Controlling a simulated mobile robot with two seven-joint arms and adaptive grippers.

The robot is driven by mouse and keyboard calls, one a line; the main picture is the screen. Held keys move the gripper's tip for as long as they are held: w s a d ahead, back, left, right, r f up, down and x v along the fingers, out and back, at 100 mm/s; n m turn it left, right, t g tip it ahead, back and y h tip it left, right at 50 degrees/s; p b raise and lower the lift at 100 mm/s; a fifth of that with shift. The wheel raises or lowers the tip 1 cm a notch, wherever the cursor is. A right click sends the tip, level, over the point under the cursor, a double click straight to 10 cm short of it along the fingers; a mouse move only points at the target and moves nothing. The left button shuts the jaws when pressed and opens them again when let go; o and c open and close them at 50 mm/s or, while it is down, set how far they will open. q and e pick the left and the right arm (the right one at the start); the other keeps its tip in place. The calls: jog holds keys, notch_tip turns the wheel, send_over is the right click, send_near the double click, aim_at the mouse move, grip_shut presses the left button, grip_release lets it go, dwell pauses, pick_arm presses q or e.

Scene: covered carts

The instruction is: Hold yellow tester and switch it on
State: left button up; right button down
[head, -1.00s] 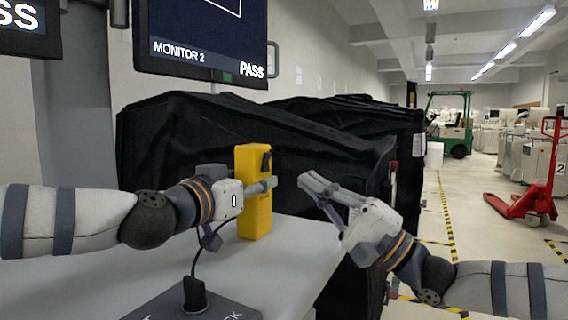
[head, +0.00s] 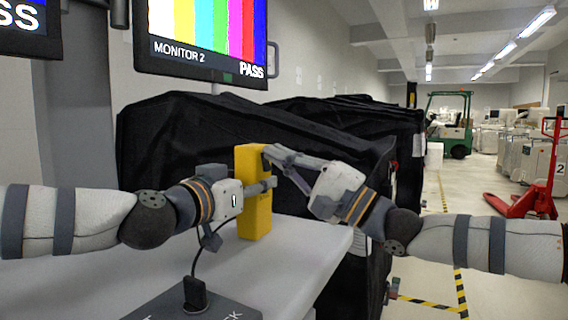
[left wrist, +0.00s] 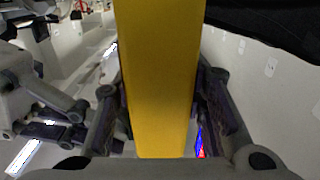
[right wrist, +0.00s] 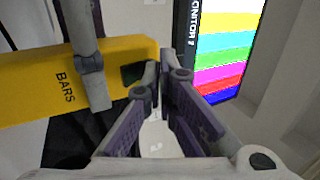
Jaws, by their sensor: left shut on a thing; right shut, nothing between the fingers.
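The tester fills the middle of the left wrist view (left wrist: 158,70) between the fingers. In the right wrist view the tester (right wrist: 30,85) carries the word BARS and a dark patch near its end. My right gripper (head: 270,155) is shut and empty, its fingertips at the tester's upper dark patch; contact cannot be told. Monitor 2 (head: 205,30) shows colour bars and PASS.
The light table (head: 305,250) has a dark dock (head: 225,308) with a cable at its front. Black covered carts (head: 190,125) stand behind. A red pallet jack (head: 525,205) and green forklift (head: 450,125) are far right. The aisle floor is open.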

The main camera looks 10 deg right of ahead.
jog(key=s+d+f, duration=0.2)
jog(key=s+d, duration=0.5)
jog(key=d, duration=0.4)
jog(key=shift+s+d+f, duration=0.25)
jog(key=shift+s+f, duration=0.05)
jog(key=shift+f, duration=0.05)
pick_arm(q)
jog(key=o, duration=1.4)
